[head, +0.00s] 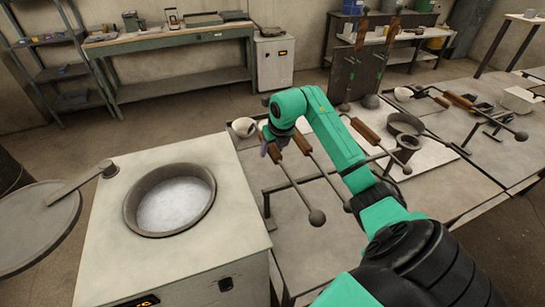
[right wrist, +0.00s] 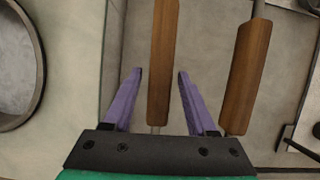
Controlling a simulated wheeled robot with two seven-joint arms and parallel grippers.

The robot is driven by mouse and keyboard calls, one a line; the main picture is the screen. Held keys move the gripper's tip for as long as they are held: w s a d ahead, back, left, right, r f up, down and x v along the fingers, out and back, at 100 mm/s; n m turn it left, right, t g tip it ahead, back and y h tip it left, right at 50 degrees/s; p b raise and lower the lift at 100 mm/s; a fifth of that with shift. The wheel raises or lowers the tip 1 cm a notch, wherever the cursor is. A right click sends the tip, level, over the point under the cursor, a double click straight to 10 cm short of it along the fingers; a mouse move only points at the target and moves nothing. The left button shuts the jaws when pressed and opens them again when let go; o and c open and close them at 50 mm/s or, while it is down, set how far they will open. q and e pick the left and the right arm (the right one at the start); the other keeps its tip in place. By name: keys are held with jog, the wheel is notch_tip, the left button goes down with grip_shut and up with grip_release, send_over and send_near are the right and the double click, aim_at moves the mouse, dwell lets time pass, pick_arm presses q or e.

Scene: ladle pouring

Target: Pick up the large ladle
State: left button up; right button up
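My right gripper (head: 270,148) is at the left end of the rack table, over the wooden-handled tools. In the right wrist view its purple fingers (right wrist: 155,76) are open, one on each side of a brown wooden handle (right wrist: 163,55). No contact with the handle is visible. A second wooden handle (right wrist: 247,72) lies outside the right finger. In the head view, a pale ladle bowl (head: 244,127) sits just left of the gripper; my arm partly hides how it joins a handle. Another ladle bowl (head: 403,93) lies farther right. I cannot tell which is the large ladle. My left gripper is out of view.
A furnace with a round crucible opening (head: 176,201) stands left of the rack; its lid (head: 35,225) is swung aside. Rods with ball ends (head: 317,217) cross the rack. A ring-shaped pan (head: 405,124) and upright dark plates (head: 358,75) stand to the right.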

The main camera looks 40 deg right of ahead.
grip_shut()
jog(key=shift+r, duration=0.1)
dwell(1.0)
jog(key=shift+w+d, duration=0.1)
jog(key=shift+w, duration=0.05)
